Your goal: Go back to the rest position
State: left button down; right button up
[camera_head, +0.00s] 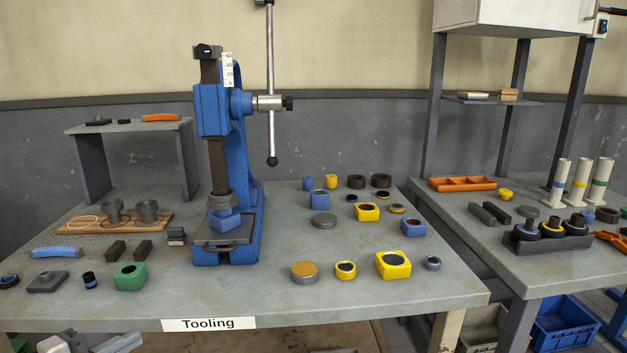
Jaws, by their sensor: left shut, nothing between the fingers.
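My left gripper (76,341) shows only in part at the bottom left edge of the head view, low in front of the Tooling table (330,290). It is shut and empty, apart from everything on the table. My right gripper is not in view. The blue arbor press (212,110) stands upright at the back middle of the table, with its long lever (270,90) hanging vertically. A blue block (223,221) sits on the press's plate under the ram.
Yellow, blue and green blocks, rings and discs lie on the table, including a green block (130,276) and a yellow block (393,264). A small shelf (128,127) stands at the back left. A second bench (540,265) with an orange tray (463,184) is at the right.

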pick_arm(q)
notch_tip(320, 180, down, 6)
jog(key=s+d+n+y, duration=0.1)
jog(key=s+n+y, duration=0.2)
jog(key=n+y, duration=0.45)
jog(key=s+d+f+n+g, duration=0.3)
jog(key=s+d+n+g, duration=0.25)
jog(key=s, duration=0.35)
jog(key=s+d+f+n+g, duration=0.4)
jog(key=s+d+n+g, duration=0.15)
jog(key=s+d, duration=0.2)
jog(key=w+d+f+t+h, duration=0.3)
jog(key=w+d+f+t, duration=0.1)
jog(key=w+f+t, duration=0.1)
notch_tip(320, 180, down, 2)
jog(key=shift+w+f+m+t, duration=0.2)
jog(key=shift+m+t, duration=0.25)
jog(key=shift+t, duration=0.35)
